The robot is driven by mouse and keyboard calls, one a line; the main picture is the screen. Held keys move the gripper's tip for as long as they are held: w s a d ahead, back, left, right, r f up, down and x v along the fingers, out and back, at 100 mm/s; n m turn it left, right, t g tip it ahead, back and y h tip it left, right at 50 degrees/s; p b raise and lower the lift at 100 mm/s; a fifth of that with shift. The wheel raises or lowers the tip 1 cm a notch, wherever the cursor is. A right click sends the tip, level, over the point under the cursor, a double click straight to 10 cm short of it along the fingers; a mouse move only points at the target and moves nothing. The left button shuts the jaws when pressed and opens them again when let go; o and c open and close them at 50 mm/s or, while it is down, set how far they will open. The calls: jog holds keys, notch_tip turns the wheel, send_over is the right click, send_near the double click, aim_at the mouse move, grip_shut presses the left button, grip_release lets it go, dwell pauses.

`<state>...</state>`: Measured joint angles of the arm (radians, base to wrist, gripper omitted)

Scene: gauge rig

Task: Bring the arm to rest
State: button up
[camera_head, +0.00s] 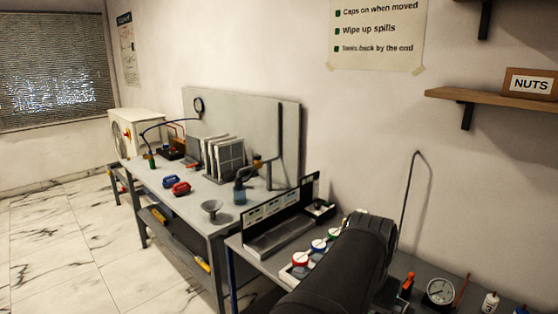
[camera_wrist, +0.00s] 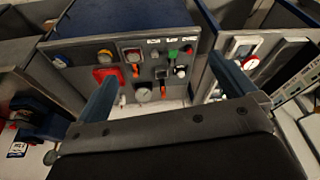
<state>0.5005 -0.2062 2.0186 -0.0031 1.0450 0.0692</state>
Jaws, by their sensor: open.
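My gripper (camera_wrist: 161,68) shows in the wrist view with its two blue fingers spread wide and nothing held between them. I cannot tell how far the fingertips are from the panel. In the head view, my dark arm reaches across the bottom centre and hides part of the near bench; the gripper cannot be made out there.
The near bench (camera_head: 272,265) carries red, blue and green capped items (camera_head: 318,245) and a round gauge (camera_head: 440,291), close beside my arm. The far bench (camera_head: 190,200) holds a funnel (camera_head: 212,208) and upright panels (camera_head: 224,157). A wall shelf (camera_head: 490,97) bears a NUTS box (camera_head: 531,84). Floor at left is clear.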

jog(key=w+d+m+g+y, duration=0.1)
jog(key=w+d, duration=0.9)
jog(key=w, duration=0.2)
jog(key=shift+d+f+m+g, duration=0.3)
jog(key=shift+d+f+g, duration=0.05)
jog(key=shift+f+g, duration=0.1)
jog(key=shift+s, duration=0.1)
